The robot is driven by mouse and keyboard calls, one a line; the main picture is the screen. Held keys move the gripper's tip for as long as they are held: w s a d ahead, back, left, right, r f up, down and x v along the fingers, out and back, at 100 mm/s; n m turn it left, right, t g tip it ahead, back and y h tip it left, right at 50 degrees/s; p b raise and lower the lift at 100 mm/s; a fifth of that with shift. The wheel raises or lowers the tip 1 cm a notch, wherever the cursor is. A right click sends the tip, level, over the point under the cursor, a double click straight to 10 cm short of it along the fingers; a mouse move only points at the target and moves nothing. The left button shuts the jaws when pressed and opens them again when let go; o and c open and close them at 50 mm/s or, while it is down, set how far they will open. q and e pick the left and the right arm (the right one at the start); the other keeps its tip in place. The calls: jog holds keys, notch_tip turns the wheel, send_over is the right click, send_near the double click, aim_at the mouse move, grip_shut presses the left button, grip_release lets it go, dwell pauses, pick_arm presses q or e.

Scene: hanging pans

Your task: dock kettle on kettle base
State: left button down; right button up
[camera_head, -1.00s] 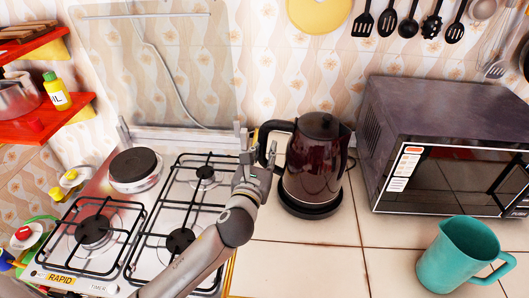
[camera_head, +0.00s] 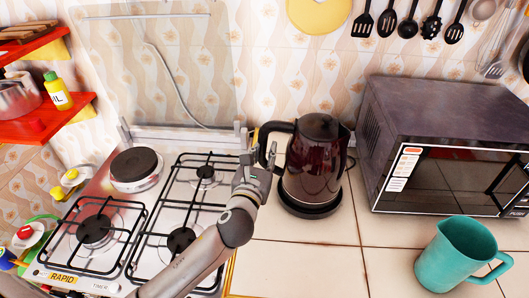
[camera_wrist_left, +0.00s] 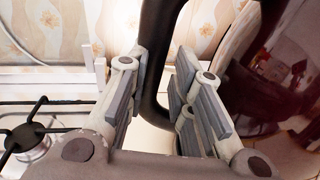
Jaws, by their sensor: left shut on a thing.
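The dark red, glossy kettle (camera_head: 314,165) with a black lid and black handle (camera_head: 270,130) stands upright on the counter between the stove and the microwave. The round black kettle base (camera_head: 310,209) shows under it; the kettle looks to rest on it, though any small gap is hard to tell. My left gripper (camera_head: 258,158) is at the kettle's left side, shut on the handle. In the left wrist view the black handle (camera_wrist_left: 157,60) runs down between my fingers (camera_wrist_left: 155,105), and the kettle body (camera_wrist_left: 285,90) is at the right. My right gripper is not in view.
A gas stove (camera_head: 155,225) lies to the left. A microwave (camera_head: 450,150) stands close to the kettle's right. A teal jug (camera_head: 455,255) is at the front right. Utensils (camera_head: 410,20) hang on the wall. The counter in front of the kettle is clear.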

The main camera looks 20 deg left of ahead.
pick_arm(q)
jog(key=shift+r+p, duration=0.25)
jog(key=shift+p, duration=0.1)
dwell(0.3)
jog(key=shift+f+b, duration=0.45)
jog(key=shift+f, duration=0.25)
dwell(0.5)
jog(key=c, duration=1.6)
grip_release()
jog(key=shift+o, duration=0.3)
jog(key=shift+s+f, duration=0.1)
jog(key=shift+f, duration=0.2)
jog(key=shift+s+d+r+p, duration=0.1)
jog(key=shift+s+p, duration=0.1)
jog(key=shift+s, duration=0.4)
jog(key=shift+s+d+r+p, duration=0.1)
jog(key=shift+s+p, duration=0.05)
jog(key=shift+s, duration=0.45)
jog(key=shift+s+d+f, duration=0.1)
jog(key=shift+s+d, duration=0.05)
jog(key=shift+s, duration=1.15)
jog(key=shift+s+d+p, duration=0.2)
jog(key=shift+s, duration=1.25)
jog(key=shift+s+d+p, duration=0.15)
jog(key=shift+s, duration=1.3)
